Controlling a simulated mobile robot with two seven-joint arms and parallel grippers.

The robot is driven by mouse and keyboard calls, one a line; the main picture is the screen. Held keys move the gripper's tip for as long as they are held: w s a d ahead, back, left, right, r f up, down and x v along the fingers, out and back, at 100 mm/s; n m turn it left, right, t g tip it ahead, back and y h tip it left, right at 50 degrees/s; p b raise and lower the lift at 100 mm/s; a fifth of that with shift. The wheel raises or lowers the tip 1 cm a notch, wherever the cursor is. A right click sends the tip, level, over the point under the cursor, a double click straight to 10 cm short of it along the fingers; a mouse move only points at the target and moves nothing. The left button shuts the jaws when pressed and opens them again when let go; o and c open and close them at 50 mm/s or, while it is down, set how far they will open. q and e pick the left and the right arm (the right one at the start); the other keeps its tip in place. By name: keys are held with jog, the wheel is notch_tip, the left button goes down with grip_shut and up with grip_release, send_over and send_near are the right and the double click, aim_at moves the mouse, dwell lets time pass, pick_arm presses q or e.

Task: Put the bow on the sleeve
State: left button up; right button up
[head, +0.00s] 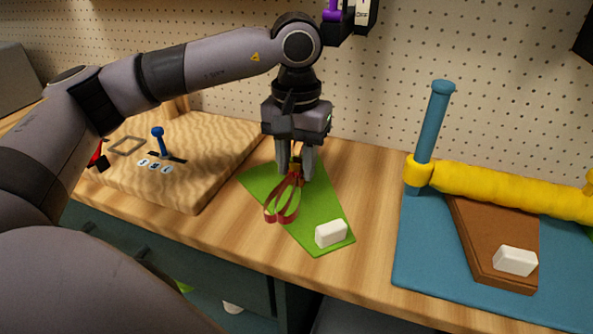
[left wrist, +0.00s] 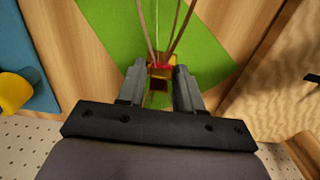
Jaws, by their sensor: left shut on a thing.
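The bow, with red ribbon loops (head: 281,203), hangs from my left gripper (head: 296,170). The gripper points down and is shut on the bow's upper part. In the left wrist view a small yellow and red piece (left wrist: 161,72) sits between the fingertips, with thin brownish-red strands running away from it. Below is a flat green tapered sheet (head: 322,213), which looks like the sleeve. The bow is over its left part; I cannot tell whether it touches. My right gripper is not in view.
A white block (head: 331,233) lies on the sheet's near end. At left is a wavy-grained wooden board (head: 215,150) with a blue peg (head: 158,140). At right, a blue mat (head: 425,255) bears a blue post (head: 433,120), a yellow roll (head: 500,187) and a brown board (head: 490,235).

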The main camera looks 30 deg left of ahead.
pick_arm(q)
notch_tip(320, 180, down, 2)
jog(key=shift+f, duration=0.15)
jog(key=shift+f, duration=0.2)
jog(key=o, duration=1)
jog(key=shift+r, duration=0.1)
